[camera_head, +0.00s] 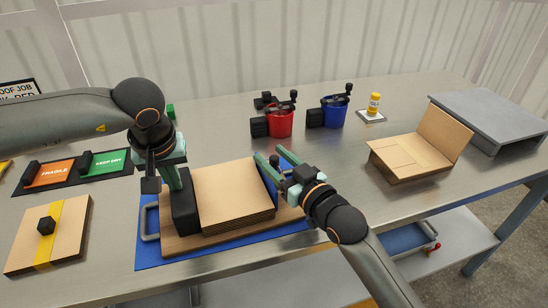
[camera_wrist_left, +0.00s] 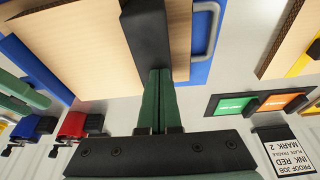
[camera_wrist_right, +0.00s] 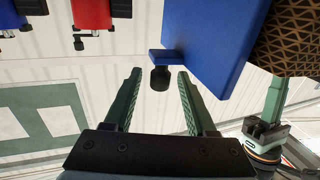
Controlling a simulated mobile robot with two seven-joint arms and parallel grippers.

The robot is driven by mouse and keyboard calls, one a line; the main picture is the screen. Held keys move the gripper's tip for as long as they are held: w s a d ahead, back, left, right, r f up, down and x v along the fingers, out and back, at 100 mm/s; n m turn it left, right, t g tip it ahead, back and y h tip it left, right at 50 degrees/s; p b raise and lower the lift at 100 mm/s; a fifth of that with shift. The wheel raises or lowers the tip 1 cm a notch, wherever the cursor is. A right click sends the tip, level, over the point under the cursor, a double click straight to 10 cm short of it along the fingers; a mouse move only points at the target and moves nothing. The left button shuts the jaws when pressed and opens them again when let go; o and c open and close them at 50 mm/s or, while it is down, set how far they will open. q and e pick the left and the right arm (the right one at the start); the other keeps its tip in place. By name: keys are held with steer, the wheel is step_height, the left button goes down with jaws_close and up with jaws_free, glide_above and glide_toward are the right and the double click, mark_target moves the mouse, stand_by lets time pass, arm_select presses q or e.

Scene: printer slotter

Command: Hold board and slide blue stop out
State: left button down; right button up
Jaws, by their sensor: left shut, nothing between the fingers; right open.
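The wooden board (camera_head: 183,244) lies on a blue mat and carries a stack of brown sheets (camera_head: 235,190). A black block (camera_head: 184,212) stands at the board's left part, beside the stack. My left gripper (camera_head: 172,178) is shut and empty, its tips at the black block (camera_wrist_left: 150,35); contact is hard to tell. The blue stop (camera_head: 268,187) stands at the stack's right side, partly hidden by my right gripper. The right wrist view shows the stop (camera_wrist_right: 210,40) with a black knob (camera_wrist_right: 160,78). My right gripper (camera_wrist_right: 159,75) is open, its fingertips on either side of the knob.
An open cardboard box (camera_head: 405,160) is at the right, near a grey platform (camera_head: 490,112). A box with a yellow band (camera_head: 72,215) and a label tray (camera_head: 72,172) lie left.

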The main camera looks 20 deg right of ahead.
steer(key=shift+c, duration=0.3)
jaws_close()
stand_by(1.1)
